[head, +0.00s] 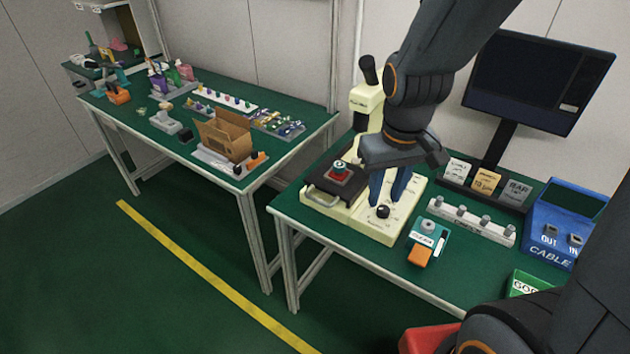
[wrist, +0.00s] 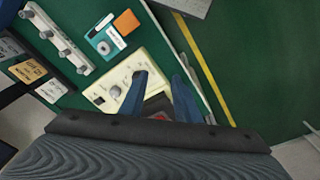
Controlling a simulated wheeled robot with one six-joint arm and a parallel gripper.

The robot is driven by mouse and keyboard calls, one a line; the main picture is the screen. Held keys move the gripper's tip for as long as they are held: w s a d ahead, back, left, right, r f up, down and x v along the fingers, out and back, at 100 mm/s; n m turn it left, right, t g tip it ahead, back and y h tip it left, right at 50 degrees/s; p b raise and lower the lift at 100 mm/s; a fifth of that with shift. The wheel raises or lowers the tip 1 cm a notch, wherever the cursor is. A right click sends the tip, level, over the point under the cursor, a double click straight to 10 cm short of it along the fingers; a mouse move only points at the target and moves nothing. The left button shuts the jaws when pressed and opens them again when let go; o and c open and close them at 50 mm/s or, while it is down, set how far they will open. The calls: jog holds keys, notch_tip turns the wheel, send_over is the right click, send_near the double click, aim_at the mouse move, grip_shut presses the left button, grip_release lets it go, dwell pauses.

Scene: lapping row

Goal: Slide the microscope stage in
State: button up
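The cream microscope (head: 368,103) stands on the green bench, its eyepiece upright and its middle hidden behind my arm. Its dark stage (head: 322,181) lies over the left part of the cream base (head: 402,216), with a pale handle (head: 319,201) on its front edge. A small red and green piece (head: 340,172) sits on the stage. My gripper (head: 386,199) points down over the base, right of the stage and behind the black knob (head: 383,212). In the wrist view its blue fingers (wrist: 160,82) are apart, and a bit of red shows between them. Nothing is held.
A teal box with an orange part (head: 420,253) and a pale block with several knobs (head: 467,220) lie right of the base. A monitor (head: 537,82), label cards and a blue cable bin (head: 563,222) stand farther right. Another bench (head: 290,128) stands left. The floor in front is clear.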

jog(key=w+a+f+n, duration=0.1)
jog(key=w+a+n, duration=0.3)
jog(key=w+a, duration=0.2)
jog(key=n+h, duration=0.1)
jog(key=n, duration=0.4)
send_near(316, 198)
jog(key=shift+w+d+f+p, duration=0.15)
jog(key=shift+f+p, duration=0.1)
jog(key=shift+f, duration=1)
jog(key=shift+w+d+f+p, duration=0.15)
jog(key=shift+f+p, duration=0.15)
jog(key=shift+f, duration=0.95)
jog(key=shift+d+f+p, duration=0.1)
jog(key=shift+f+p, duration=0.15)
jog(key=shift+f, duration=1)
grip_shut()
